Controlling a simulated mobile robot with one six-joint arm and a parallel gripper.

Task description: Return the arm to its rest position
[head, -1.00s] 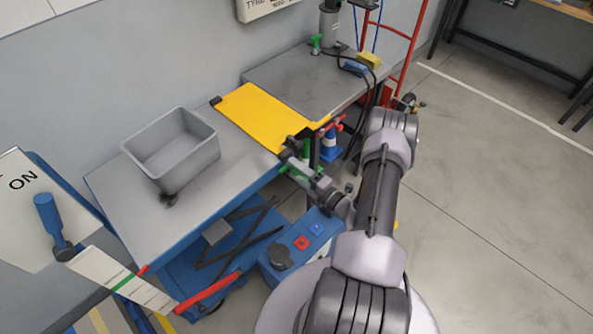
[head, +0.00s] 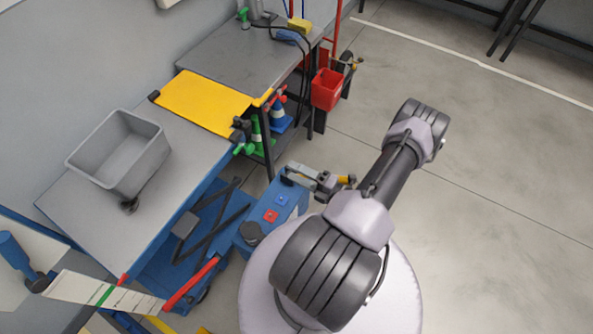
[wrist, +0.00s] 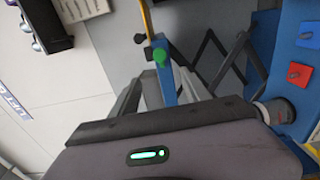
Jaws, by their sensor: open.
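My arm is folded over the base in the head view, with its elbow up on the right. My gripper (head: 290,174) is at its end, above the floor beside the blue control box. It is small in that view and looks empty. It is apart from the lift table and the yellow plate. In the wrist view the dark gripper body with a green light fills the bottom, and nothing is seen held.
A grey lift table (head: 70,205) bears a grey bin (head: 122,155). A yellow plate (head: 203,103) bridges it to a grey bench (head: 235,58). A blue control box (head: 285,203) with a red button stands close to my gripper. A red bucket (head: 327,90) is behind. Floor on the right is clear.

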